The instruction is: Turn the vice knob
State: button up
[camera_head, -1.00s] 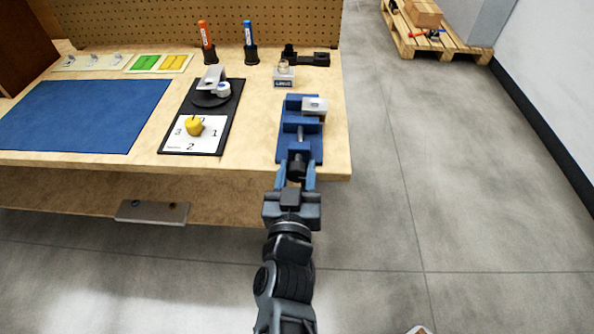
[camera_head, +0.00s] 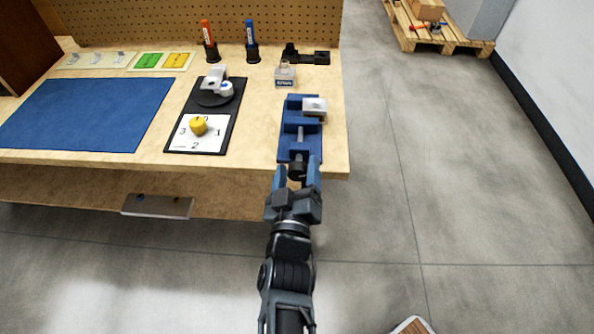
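The blue vice (camera_head: 299,129) is at the right front of the wooden bench, with a pale grey block (camera_head: 315,106) at its far end. Its dark round knob (camera_head: 297,172) faces me at the bench's front edge. My gripper (camera_head: 297,174) reaches up from below, with one blue finger on the left and one on the right of the knob. The fingers look spread, with a small gap on each side of the knob. The gripper body hides what lies just below the knob.
A black board with a yellow knob (camera_head: 198,125) on a numbered card lies left of the vice. A small labelled holder (camera_head: 285,76) and a black tool (camera_head: 305,56) stand behind it.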

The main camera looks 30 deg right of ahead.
jog(key=shift+a, duration=0.1)
jog(key=v, duration=0.7)
jog(key=shift+s+a+b, duration=0.15)
jog(key=shift+s+b, duration=0.2)
